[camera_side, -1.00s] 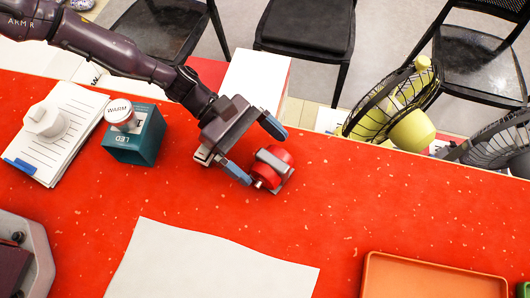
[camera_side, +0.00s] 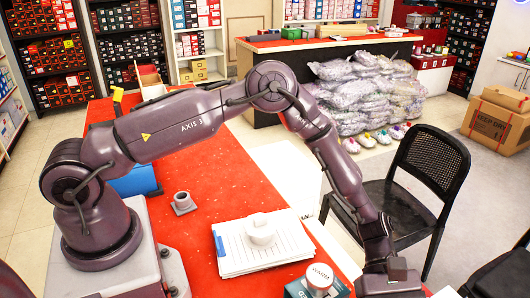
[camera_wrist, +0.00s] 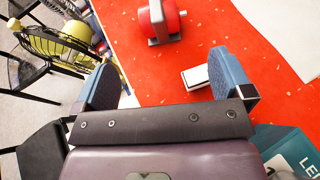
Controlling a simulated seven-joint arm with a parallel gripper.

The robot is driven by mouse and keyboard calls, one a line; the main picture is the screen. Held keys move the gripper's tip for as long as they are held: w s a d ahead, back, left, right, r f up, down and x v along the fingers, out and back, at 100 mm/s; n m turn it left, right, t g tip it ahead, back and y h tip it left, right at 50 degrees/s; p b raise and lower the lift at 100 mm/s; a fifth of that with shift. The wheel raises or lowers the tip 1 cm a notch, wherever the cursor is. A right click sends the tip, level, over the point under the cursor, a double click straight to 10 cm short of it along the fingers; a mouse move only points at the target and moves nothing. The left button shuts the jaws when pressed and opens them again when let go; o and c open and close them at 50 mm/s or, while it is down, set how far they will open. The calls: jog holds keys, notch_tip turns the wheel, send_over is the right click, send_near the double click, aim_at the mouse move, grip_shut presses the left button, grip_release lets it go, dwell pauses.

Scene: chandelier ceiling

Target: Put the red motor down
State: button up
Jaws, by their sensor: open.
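The red motor (camera_wrist: 170,20), a red cylinder with a grey bracket, rests on the red tabletop (camera_wrist: 250,60) at the top of the wrist view. My gripper (camera_wrist: 163,75) is open, its two blue-padded fingers wide apart. The motor lies ahead of the fingertips, with a visible gap, and nothing is held. In the side view the end of my arm is at the bottom edge; its fingers and the motor are out of frame there.
A small white and grey block (camera_wrist: 196,77) lies near the right finger. A teal box (camera_wrist: 290,150) is at lower right, a pale sheet (camera_wrist: 290,30) at upper right. The side view shows a paper pad (camera_side: 235,262) with a white knob (camera_side: 260,232). A yellow fan (camera_wrist: 58,45) stands beyond the table edge.

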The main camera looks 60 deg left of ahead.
jog(key=s+a+r+m+t+y, duration=0.2)
jog(key=a+r+m+y, duration=0.2)
jog(key=a+r, duration=0.5)
jog(key=s+a+r+m+t+y, duration=0.2)
jog(key=a+r+m+t+y, duration=0.15)
jog(key=a+r, duration=0.5)
jog(key=s+a+r+m+t+y, duration=0.4)
jog(key=s+a+r, duration=0.5)
jog(key=s+a, duration=0.4)
jog(key=shift+a+r+m+t+y, duration=0.2)
jog(key=shift+r+m+t+y, duration=0.15)
jog(key=shift+m+t, duration=0.3)
